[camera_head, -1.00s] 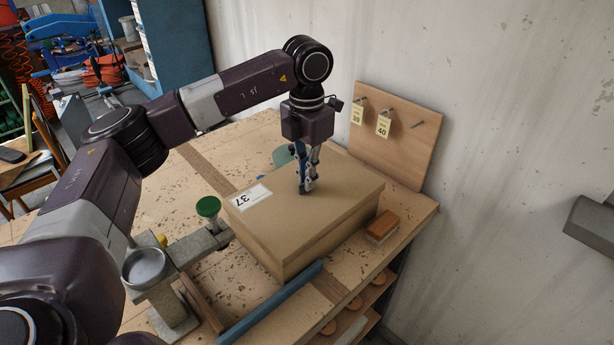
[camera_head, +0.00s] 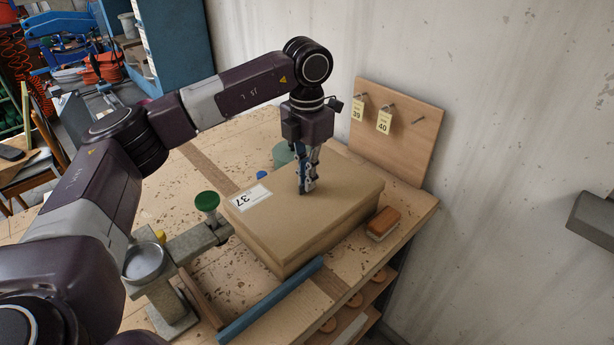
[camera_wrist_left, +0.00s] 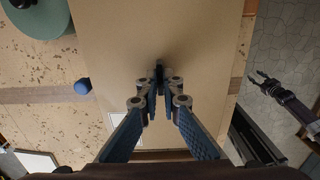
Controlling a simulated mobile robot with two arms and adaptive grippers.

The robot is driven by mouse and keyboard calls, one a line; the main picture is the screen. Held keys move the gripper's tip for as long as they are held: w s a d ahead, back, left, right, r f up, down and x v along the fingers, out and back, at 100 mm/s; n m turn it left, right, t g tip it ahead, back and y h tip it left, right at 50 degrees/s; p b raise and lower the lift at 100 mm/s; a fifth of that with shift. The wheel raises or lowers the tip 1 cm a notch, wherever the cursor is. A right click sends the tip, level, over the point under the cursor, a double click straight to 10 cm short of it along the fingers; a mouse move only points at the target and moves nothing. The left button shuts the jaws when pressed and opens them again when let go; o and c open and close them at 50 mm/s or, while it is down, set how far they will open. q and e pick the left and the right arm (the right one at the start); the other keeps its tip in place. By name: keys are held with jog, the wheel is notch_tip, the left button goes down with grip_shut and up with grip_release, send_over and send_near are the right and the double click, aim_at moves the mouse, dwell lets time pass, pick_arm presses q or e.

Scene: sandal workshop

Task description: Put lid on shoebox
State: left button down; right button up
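The shoebox (camera_head: 292,268) stands on the workbench with its cardboard lid (camera_head: 335,190) on top. The lid looks level and covers the box; a faint line along the front side marks its rim. A white label reading 37 lies at the lid's left end. My left gripper (camera_head: 306,190) points down at the middle of the lid, its fingertips at or just above the surface; contact is hard to tell. In the left wrist view its fingers (camera_wrist_left: 160,92) are drawn together with nothing visible between them. My right gripper (camera_wrist_left: 260,80) shows apart at the right, fingers spread.
A brush (camera_head: 383,223) lies right of the box. A blue bar (camera_head: 270,301) runs along the bench's front edge. A teal round object (camera_head: 282,154) and a pegboard (camera_head: 405,135) are behind.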

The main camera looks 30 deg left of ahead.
pick_arm(q)
jog(key=c, duration=2.1)
grip_release()
jog(key=shift+r, duration=0.15)
notch_tip(320, 180, up, 12)
jog(key=shift+f, duration=0.1)
